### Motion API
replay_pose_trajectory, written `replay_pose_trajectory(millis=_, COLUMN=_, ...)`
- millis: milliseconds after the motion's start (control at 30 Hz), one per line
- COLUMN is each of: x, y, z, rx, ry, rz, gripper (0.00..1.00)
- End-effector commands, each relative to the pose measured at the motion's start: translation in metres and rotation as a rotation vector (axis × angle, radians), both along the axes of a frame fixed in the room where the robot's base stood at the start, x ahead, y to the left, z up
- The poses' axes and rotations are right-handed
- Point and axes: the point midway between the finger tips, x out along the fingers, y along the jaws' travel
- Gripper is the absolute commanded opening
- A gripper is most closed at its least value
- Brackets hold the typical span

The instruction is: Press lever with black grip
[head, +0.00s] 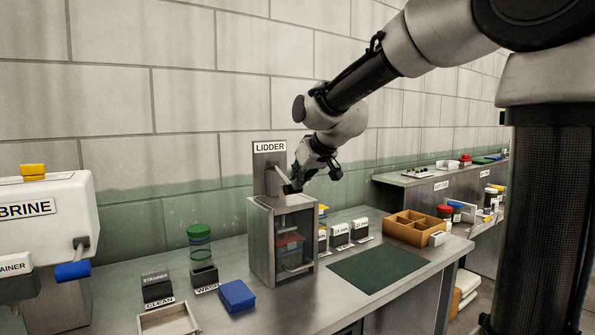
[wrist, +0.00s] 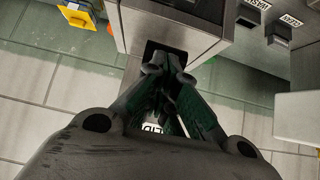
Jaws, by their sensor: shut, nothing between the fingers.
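The machine labelled LIDDER (head: 262,240) stands on the metal bench, a grey box with an open-looking front. A pale lever rod slopes down to the right from its top post and ends in a black grip (head: 289,189). My gripper (head: 299,180) is shut and empty, with its fingertips close to the grip at the top of the machine. In the wrist view my gripper (wrist: 165,68) points at a black piece (wrist: 165,50) beside the grey housing (wrist: 180,18). Whether the fingertips touch the grip I cannot tell. A red-lidded container (head: 289,243) sits inside the machine.
The BRINE machine (head: 45,210) with a blue-gripped lever stands at the left. A brown divided tray (head: 415,228) is at the right.

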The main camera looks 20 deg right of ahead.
Motion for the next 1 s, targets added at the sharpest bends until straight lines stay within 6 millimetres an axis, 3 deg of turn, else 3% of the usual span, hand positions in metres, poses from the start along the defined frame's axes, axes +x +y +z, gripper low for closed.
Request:
replay_pose_trajectory(millis=733, x=0.000, y=0.001, z=-0.014, rx=-0.001, ry=0.016, rz=0.000, gripper=0.00)
replay_pose_trajectory(millis=867, x=0.000, y=0.000, z=-0.005, rx=-0.001, ry=0.012, rz=0.000, gripper=0.00)
replay_pose_trajectory(millis=1000, x=0.002, y=-0.001, z=0.021, rx=0.001, ry=0.000, rz=-0.001, gripper=0.00)
